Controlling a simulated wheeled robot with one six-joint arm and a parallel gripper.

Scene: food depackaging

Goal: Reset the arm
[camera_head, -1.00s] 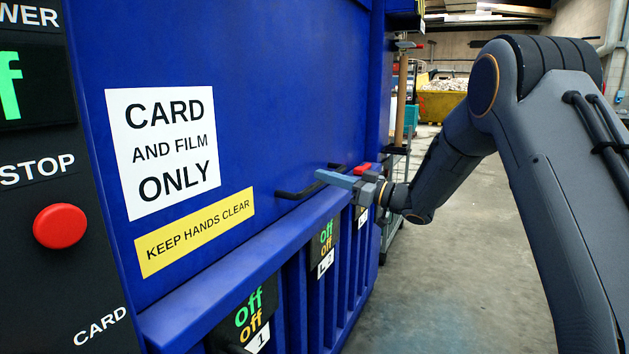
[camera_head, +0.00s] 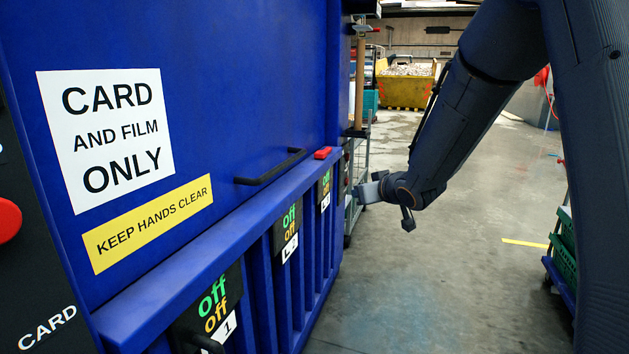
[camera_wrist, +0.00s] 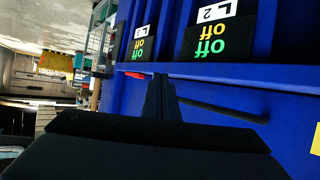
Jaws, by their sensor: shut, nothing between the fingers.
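My arm reaches down from the upper right in the head view, folded at the elbow. My gripper (camera_head: 368,190) is at its lower end, pointing left toward the blue machine (camera_head: 230,60). It is shut and empty, and appears apart from the machine's front, to the right of the black handle (camera_head: 270,168). In the wrist view the shut fingers (camera_wrist: 161,98) point at the machine's front, with the handle (camera_wrist: 225,108) behind them to the right.
A red block (camera_head: 323,153) sits on the machine's ledge. Several "off" displays (camera_head: 290,230) line the front below. A wire rack (camera_head: 358,150) stands beyond the machine. Green crates (camera_head: 565,245) stand at right, and a yellow skip (camera_head: 405,88) is at the back. The concrete floor between is clear.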

